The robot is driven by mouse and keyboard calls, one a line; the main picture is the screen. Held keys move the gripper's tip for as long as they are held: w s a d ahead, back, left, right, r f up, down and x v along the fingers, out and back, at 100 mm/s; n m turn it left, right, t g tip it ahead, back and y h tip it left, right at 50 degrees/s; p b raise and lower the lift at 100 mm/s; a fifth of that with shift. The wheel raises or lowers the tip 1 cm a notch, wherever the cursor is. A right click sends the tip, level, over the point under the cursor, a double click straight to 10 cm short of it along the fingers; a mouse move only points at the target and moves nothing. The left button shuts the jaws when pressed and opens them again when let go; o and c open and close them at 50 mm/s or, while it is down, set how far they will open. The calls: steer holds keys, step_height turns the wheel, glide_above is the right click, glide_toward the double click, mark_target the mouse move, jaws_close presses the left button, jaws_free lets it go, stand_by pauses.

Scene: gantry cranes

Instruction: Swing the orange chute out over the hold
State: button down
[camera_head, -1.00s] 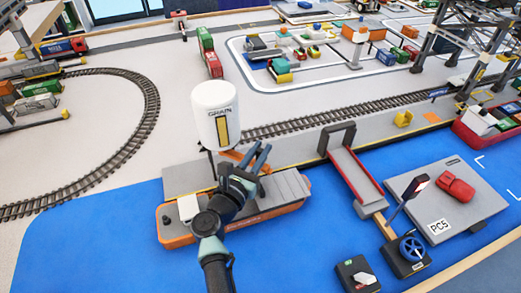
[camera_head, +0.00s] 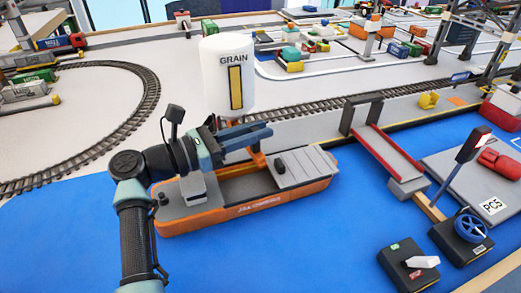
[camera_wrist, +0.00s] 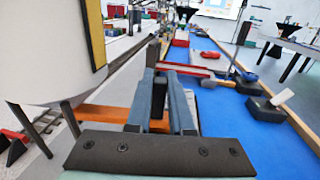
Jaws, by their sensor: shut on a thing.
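The white grain silo (camera_head: 228,75) stands on the quay behind an orange-hulled ship (camera_head: 260,203). The orange chute (camera_head: 257,159) shows below my gripper, between the silo and the far side of the ship's open hold (camera_head: 245,187). In the wrist view the chute (camera_wrist: 103,116) runs from the silo's foot to under my fingers. My gripper (camera_head: 268,131) lies level, pointing right, in front of the silo's lower part. Its fingers are shut on a dark upright piece (camera_wrist: 159,88), apparently the chute's handle. My gripper hides much of the chute, and its exact outlet position is unclear.
A red-sided ramp (camera_head: 390,152) stands right of the ship. Further right are a blue handwheel box (camera_head: 468,230), a lever box (camera_head: 415,262) and a grey platform (camera_head: 475,190). The blue water surface in front of the ship is clear.

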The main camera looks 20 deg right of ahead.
steer(key=a+m+g+b, duration=0.1)
steer(key=b, duration=0.2)
steer(key=g+b, duration=0.2)
steer(key=b, duration=0.1)
steer(key=shift+a+f+m, duration=0.15)
steer(key=shift+a+m, duration=0.2)
steer(key=shift+m, duration=0.05)
steer(key=shift+a+r, duration=0.1)
steer(key=shift+r, duration=0.1)
steer(key=c, duration=0.8)
jaws_free()
steer(key=shift+s, duration=0.1)
steer(key=a, duration=0.3)
steer(key=a+b, duration=0.1)
steer(key=a, duration=0.3)
steer(key=a+b, duration=0.1)
steer(key=a, duration=0.3)
steer(key=shift+w+f, duration=0.25)
steer(key=shift+f, duration=0.1)
steer(key=a+b, duration=0.1)
steer(key=b, duration=0.1)
steer(key=shift+a+r+b, duration=0.1)
steer(key=shift+a+b, duration=0.1)
steer(key=shift+b, duration=0.1)
steer(key=shift+a+r+b, duration=0.25)
steer(key=shift+a+b, duration=0.05)
